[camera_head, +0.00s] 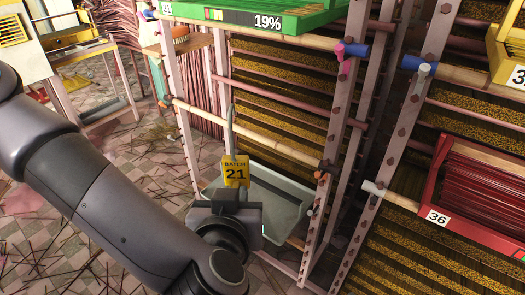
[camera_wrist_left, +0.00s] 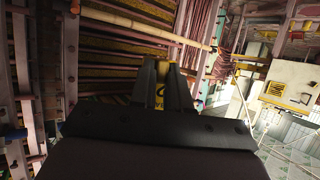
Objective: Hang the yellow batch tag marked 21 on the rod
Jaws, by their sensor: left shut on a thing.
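The yellow batch tag marked 21 (camera_head: 236,174) is upright, with a tall grey hook (camera_head: 231,122) rising from its top. My left gripper (camera_head: 236,190) is shut on the tag's lower part; a yellow sliver of the tag (camera_wrist_left: 160,95) shows between the fingers (camera_wrist_left: 166,84) in the left wrist view. A pale bamboo rod (camera_head: 270,138) spans the rack behind the tag. The hook crosses in front of this rod in the head view, its top above it. I cannot tell whether they touch. The rod also appears ahead of the fingers in the left wrist view (camera_wrist_left: 140,31). My right gripper is not in view.
A pale green bin (camera_head: 275,205) stands low behind my gripper. Rack posts (camera_head: 340,110) with pegs stand to the right, with a red tray marked 36 (camera_head: 438,217). Sticks litter the tiled floor.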

